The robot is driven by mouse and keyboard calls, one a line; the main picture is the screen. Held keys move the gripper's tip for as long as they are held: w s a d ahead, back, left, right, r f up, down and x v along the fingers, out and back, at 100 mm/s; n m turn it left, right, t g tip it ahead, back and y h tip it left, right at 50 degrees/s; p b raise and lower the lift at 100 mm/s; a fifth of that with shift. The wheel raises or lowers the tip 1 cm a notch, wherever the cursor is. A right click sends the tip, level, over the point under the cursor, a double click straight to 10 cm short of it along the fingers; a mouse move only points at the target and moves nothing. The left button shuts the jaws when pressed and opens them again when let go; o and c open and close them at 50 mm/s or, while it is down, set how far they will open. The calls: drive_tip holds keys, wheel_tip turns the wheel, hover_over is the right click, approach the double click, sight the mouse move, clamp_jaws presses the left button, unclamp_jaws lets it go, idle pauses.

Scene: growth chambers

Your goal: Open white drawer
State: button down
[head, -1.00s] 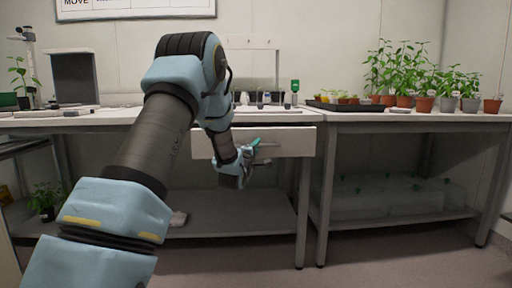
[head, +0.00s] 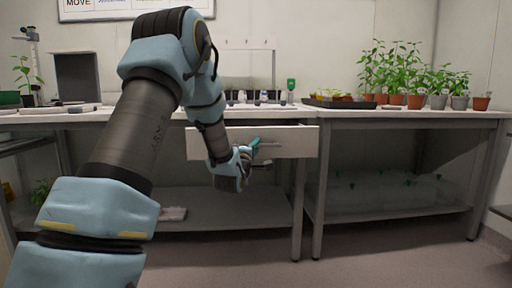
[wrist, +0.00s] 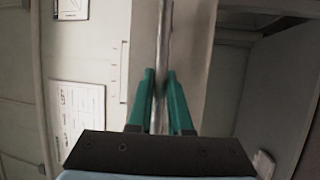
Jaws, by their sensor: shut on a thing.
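The white drawer (head: 296,139) sits under the bench top, its front standing out from the bench edge, so it looks partly open. A thin metal bar handle (head: 270,145) runs across its front. My gripper (head: 254,146) is at the handle with its green fingers shut on it. In the wrist view, the two green fingers of my gripper (wrist: 159,95) lie on either side of the handle bar (wrist: 162,40), next to the pale drawer front (wrist: 191,60). My forearm hides part of the drawer's left side in the head view. The drawer's inside is not seen.
The white bench top (head: 415,115) carries potted plants (head: 415,98) at right and a black tray (head: 338,104). A lower shelf (head: 235,212) lies under the drawer. Bench legs (head: 298,205) stand right of my gripper. The floor in front is clear.

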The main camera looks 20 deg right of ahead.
drive_tip(key=c, duration=1.1)
unclamp_jaws()
drive_tip(key=v, duration=1)
drive_tip(key=shift+s+a+f+p, duration=0.1)
drive_tip(key=shift+s+a+p, duration=0.1)
drive_tip(key=shift+s+p, duration=0.1)
